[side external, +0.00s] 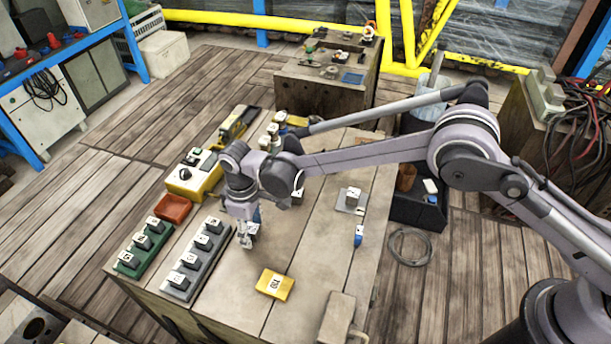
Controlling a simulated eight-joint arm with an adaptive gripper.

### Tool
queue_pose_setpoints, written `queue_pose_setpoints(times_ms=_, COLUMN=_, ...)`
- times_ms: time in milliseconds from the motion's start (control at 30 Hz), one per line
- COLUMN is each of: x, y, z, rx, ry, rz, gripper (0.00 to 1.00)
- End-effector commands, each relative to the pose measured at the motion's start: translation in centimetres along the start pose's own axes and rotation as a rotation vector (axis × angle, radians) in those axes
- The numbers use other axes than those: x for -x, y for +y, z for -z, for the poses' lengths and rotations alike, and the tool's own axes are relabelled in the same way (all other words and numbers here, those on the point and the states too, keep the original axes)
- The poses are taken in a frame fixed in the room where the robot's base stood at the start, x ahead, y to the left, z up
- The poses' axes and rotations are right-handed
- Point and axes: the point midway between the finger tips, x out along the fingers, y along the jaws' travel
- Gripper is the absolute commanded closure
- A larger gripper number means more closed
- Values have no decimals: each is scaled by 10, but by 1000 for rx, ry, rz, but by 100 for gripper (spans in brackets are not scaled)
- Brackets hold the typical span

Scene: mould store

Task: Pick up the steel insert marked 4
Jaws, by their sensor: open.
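My gripper (244,238) is open and points down, low over the wooden table (310,270). A dark block with a pale top (253,232) stands right by its fingers, partly covered by them. I cannot tell whether the fingers touch it or stand around it. Its marking cannot be read. Similar marked blocks stand in a grey rack (196,277) and a green rack (126,266) to the left. Another marked block (353,197) stands on a grey plate to the right. The marks are too small for me to tell which is 4.
A yellow block (274,284) lies in front of my gripper. A red tray (173,209) and a yellow control box (190,175) stand at the left edge. A blue item (359,235) lies to the right. The table between these is mostly clear.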

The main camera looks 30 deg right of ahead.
Motion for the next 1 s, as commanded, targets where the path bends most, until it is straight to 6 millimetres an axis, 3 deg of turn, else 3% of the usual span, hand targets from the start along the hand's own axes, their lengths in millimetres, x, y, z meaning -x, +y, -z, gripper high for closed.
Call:
queue_pose_setpoints(times_ms=300, x=-5, y=0, z=0, rx=0, ry=0, rz=0, gripper=46)
queue_pose_setpoints(times_ms=500, x=-5, y=0, z=0, rx=0, ry=0, rz=0, gripper=100)
queue_pose_setpoints(times_ms=1000, x=5, y=0, z=0, rx=0, ry=0, rz=0, gripper=100)
